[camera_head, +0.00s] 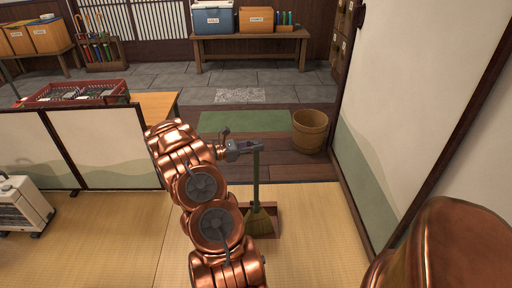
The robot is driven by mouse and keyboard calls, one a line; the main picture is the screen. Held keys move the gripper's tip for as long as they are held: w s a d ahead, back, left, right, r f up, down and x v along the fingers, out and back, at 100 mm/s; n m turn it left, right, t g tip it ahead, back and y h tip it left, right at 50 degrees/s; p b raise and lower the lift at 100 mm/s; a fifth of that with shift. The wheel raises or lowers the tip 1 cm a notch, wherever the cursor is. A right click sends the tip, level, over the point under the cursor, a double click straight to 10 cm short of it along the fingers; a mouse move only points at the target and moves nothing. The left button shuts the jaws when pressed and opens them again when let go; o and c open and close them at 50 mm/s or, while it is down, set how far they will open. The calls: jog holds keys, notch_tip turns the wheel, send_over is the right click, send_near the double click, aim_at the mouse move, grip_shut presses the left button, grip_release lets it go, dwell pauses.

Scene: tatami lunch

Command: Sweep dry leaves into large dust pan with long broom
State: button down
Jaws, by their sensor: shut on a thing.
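My gripper (244,149) is shut on the upper part of the green handle of the long broom (256,178). The broom stands about upright, with its straw head (258,222) low down by the dust pan (274,209). The reddish-brown dust pan is on the tatami just behind and to the right of the straw head, partly hidden by it and by my arm. I cannot tell whether the straw touches the pan or the floor. No dry leaves can be made out in this view.
A wooden bucket (310,131) stands on the dark boards beyond the tatami, near a green mat (222,121). A low screen (100,147) and a white heater (22,205) are at left. A sliding panel (400,110) bounds the right. Tatami in front of the panel is clear.

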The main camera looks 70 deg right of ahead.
jog(key=shift+w+d+p, duration=0.25)
jog(key=shift+d+p, duration=0.1)
jog(key=shift+d, duration=0.25)
jog(key=shift+w+d+r, duration=0.1)
jog(key=shift+d+r, duration=0.05)
jog(key=shift+r, duration=0.1)
notch_tip(320, 180, up, 7)
jog(key=s+a+p, duration=0.1)
jog(key=a+p, duration=0.1)
jog(key=shift+s+a+f+p, duration=0.2)
jog(key=shift+a+p, duration=0.1)
jog(key=shift+a, duration=0.1)
jog(key=shift+w, duration=0.15)
